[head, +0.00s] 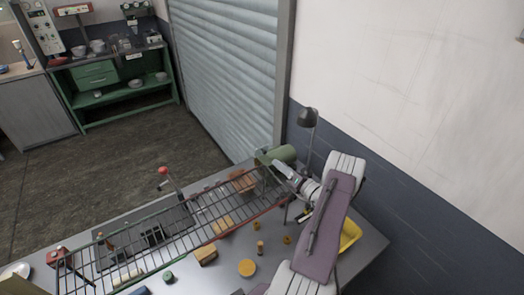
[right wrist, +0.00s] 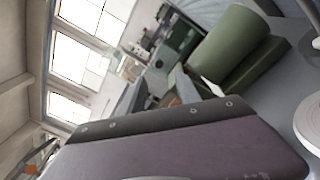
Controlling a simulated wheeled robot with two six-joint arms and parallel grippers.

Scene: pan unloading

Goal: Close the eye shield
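The green machine with a rounded body (head: 279,155) stands at the bench's far right end. It shows as a green cylinder on a green base (right wrist: 228,48) in the right wrist view. I cannot clearly make out the eye shield; a small pale pointed piece (right wrist: 212,87) beside the green base cannot be identified. My right gripper (head: 279,170) reaches in from the right, close to the green machine; whether it touches is unclear. Its fingers are too small to read in the head view, and a purple panel covers much of the wrist view. My left gripper is not in view.
A wire rack (head: 130,241) runs along the grey bench. Near it are a red-knobbed lever (head: 164,171), wooden blocks (head: 206,254) and a yellow disc (head: 247,268). A black lamp (head: 307,118) stands behind my right arm, and a yellow tray (head: 351,235) lies beside it.

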